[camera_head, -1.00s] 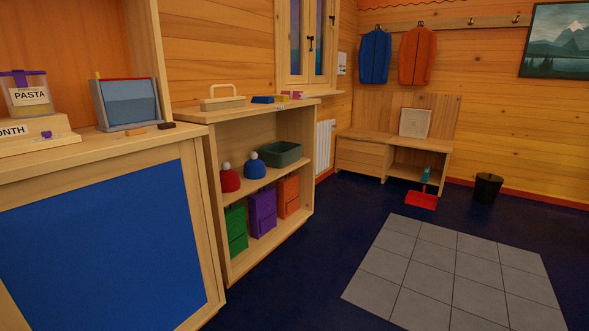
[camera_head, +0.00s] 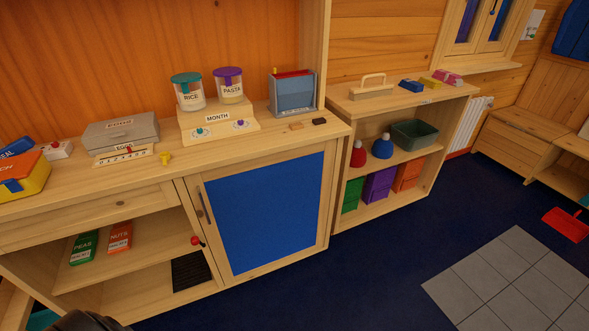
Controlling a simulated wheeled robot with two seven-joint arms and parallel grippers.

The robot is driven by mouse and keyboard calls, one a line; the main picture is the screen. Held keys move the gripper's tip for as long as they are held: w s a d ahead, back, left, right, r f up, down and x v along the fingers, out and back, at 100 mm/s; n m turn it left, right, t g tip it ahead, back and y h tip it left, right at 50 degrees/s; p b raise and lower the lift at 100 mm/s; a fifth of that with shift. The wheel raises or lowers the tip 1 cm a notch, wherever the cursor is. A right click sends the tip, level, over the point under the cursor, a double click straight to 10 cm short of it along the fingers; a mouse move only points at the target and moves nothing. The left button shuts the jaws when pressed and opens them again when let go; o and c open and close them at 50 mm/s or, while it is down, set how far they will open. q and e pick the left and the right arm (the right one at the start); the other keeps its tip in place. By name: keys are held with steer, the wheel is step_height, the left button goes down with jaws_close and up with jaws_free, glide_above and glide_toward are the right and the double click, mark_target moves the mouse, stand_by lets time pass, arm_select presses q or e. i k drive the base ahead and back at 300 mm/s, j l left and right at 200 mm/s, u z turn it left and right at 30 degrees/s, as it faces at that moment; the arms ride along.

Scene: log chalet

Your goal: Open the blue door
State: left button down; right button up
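The blue door (camera_head: 265,212) is a blue panel in a light wooden frame at the front of the low cabinet. It looks shut. A dark vertical handle (camera_head: 203,206) is on its left side. A red knob (camera_head: 196,240) with a dark part sits just left of the door's lower left edge. Neither of my grippers can be made out. A dark rounded shape at the bottom left edge may be part of me, but I cannot tell.
The counter (camera_head: 270,132) above the door holds a rice jar (camera_head: 188,93), a pasta jar (camera_head: 229,86) and a grey-blue box (camera_head: 293,94). An open shelf (camera_head: 150,275) is left of the door.

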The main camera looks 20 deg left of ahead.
mark_target(256, 215)
steer(key=u, duration=1.05)
